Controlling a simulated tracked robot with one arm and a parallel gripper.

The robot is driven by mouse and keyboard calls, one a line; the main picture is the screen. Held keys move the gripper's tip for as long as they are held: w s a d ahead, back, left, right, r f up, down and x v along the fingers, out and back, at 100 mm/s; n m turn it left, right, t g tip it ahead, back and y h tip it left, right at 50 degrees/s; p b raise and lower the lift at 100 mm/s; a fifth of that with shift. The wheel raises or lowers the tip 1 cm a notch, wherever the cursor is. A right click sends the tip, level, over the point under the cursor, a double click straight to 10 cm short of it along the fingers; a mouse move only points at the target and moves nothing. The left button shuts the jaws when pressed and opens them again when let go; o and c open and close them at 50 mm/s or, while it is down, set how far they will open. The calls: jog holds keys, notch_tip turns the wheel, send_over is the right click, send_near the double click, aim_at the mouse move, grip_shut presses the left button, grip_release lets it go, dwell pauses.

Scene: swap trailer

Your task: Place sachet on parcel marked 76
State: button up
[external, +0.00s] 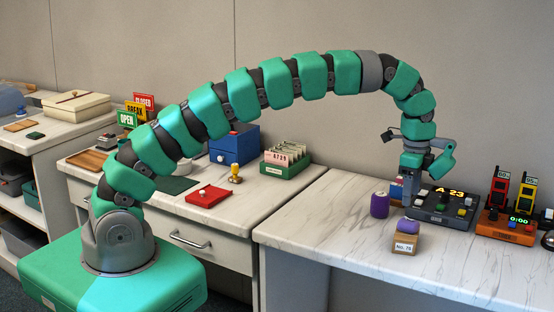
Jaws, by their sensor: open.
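A small brown parcel (404,247) with a white label reading "No. 76" sits near the front edge of the right-hand worktop. A small purple item (408,227), which looks like the sachet, rests on top of the parcel. My gripper (409,200) points down a little above and behind the parcel. It is open and apart from the purple item. Its fingertips are small and hard to make out against the devices behind.
A purple can (380,205) stands just left of the parcel. A dark console (440,209) reading "A 23" is close behind and right. An orange charger (508,226) with radios is farther right. The worktop's left part (315,215) is clear.

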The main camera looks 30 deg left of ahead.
jog(key=shift+r, duration=1.85)
jog(key=w+a+r+n+t+h, duration=0.1)
jog(key=w+a+r+n+t, duration=0.35)
jog(key=a+r, duration=0.95)
jog(key=w+a+r+n+t+h, duration=0.1)
jog(key=w+a+r+n+t, duration=0.35)
jog(key=a+r, duration=0.9)
jog(key=s+a+r+n+t, duration=0.2)
jog(key=s+a+r+n, duration=0.1)
jog(key=s+a+r, duration=0.2)
jog(key=s+a+r+n+t+y, duration=0.1)
jog(key=s+a+r+n+t, duration=0.1)
jog(key=a+r, duration=0.7)
jog(key=s+a+r+n+t+y, duration=0.1)
jog(key=s+a+r+n+t, duration=0.1)
jog(key=s+a+r+n, duration=0.2)
jog(key=s+a+r, duration=0.3)
jog(key=r, duration=0.3)
jog(key=shift+s+r, duration=0.25)
jog(key=shift+s, duration=0.05)
jog(key=shift+a, duration=0.1)
